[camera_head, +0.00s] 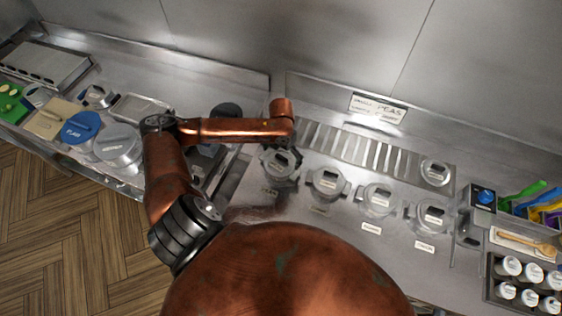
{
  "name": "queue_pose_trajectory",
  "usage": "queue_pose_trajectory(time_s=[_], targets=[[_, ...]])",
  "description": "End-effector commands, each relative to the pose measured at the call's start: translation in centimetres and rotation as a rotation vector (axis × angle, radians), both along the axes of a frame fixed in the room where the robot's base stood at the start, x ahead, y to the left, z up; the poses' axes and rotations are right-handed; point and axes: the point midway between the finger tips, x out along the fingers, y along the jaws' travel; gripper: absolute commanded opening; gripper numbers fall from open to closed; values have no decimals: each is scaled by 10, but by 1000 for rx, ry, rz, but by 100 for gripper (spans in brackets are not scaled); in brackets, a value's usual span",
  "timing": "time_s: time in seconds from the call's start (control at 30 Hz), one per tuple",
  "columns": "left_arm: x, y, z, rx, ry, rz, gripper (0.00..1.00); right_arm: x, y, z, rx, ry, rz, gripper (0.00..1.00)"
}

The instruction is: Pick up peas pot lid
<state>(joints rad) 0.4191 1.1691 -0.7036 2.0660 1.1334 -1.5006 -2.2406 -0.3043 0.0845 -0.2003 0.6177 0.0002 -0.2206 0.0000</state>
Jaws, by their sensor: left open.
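A row of lidded metal pots is set in the steel counter. The leftmost pot, with a small label in front of it that seems to read peas, carries a round metal lid (277,158). My left arm comes in from the left and bends across to this pot. My left gripper (285,176) is small and dark in the picture, at the right side of this lid; it is open. I cannot tell whether its fingers touch the lid. The arm's last link hides part of the area behind the lid. My right gripper is out of view.
Other lidded pots (326,182) stand close by to the right. A slotted grille (350,147) and a wall sign (378,108) lie behind. Utensils and white-topped jars (510,266) are at far right. Pans and boards, including a blue lid (80,128), crowd the left counter.

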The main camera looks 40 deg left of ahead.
Motion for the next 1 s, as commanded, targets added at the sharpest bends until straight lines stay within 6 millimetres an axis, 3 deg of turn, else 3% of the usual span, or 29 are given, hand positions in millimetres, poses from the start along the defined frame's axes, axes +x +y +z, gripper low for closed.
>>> queue_pose_trajectory(time_s=[0.13, 0.37, 1.0], targets=[[0, 0, -13, 0, -1, 1, 100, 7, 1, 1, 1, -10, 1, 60], [1, 0, -15, 1, -2, 0, 100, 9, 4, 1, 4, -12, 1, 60], [-1, 0, -16, 2, 3, 0, 57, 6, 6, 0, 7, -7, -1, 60]])
